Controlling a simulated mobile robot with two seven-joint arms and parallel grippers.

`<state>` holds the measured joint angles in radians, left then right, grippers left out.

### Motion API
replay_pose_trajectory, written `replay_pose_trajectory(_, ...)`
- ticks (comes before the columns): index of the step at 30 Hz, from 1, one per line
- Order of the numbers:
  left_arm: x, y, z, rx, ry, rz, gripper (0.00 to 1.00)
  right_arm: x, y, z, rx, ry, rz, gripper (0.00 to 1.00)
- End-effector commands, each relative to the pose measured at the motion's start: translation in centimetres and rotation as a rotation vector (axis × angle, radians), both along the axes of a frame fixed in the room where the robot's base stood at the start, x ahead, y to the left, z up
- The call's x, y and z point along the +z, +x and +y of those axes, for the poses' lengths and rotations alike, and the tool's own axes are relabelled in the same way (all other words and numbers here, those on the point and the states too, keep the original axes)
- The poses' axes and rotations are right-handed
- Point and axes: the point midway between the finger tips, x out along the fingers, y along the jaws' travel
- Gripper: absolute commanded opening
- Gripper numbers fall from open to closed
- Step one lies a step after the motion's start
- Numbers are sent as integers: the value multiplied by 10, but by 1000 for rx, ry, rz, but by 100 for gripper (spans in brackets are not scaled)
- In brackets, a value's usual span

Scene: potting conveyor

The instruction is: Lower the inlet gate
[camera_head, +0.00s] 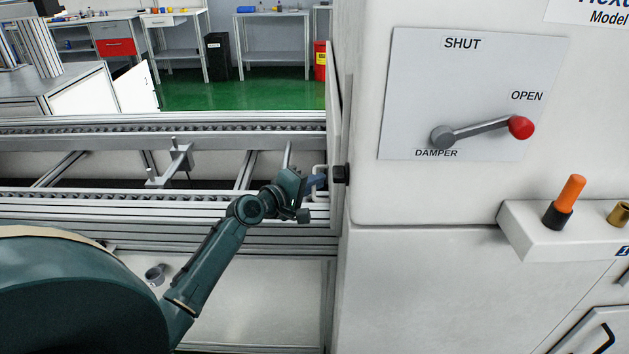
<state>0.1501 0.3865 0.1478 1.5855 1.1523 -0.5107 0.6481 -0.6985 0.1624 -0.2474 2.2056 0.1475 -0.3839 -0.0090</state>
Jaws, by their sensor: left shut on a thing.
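The inlet gate (334,115) shows almost edge-on as a thin pale upright panel at the left side of the white machine, where the conveyor meets it. A small light handle (321,196) sticks out to the left, low on the gate. My left gripper (314,183) reaches in from the lower left and is shut on this handle. The gripper's own jaws partly hide the handle. My right gripper is not in view.
The conveyor (160,125) with its metal rails runs up to the machine from the left. On the machine are a damper lever (482,130) with a red knob, pointing toward OPEN, and a ledge (550,228) with an orange-handled tool (571,192). Workbenches stand far behind.

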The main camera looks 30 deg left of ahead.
Motion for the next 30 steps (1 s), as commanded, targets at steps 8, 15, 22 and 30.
replay_pose_trajectory(8,0,0,0,-2,-2,4,10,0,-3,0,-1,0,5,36)
replay_pose_trajectory(15,1,0,0,-2,-1,2,30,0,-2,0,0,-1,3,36)
replay_pose_trajectory(22,2,0,0,-1,-1,-1,30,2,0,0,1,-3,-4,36)
replay_pose_trajectory(30,6,-29,7,-1,2,2,30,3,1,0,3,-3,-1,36)
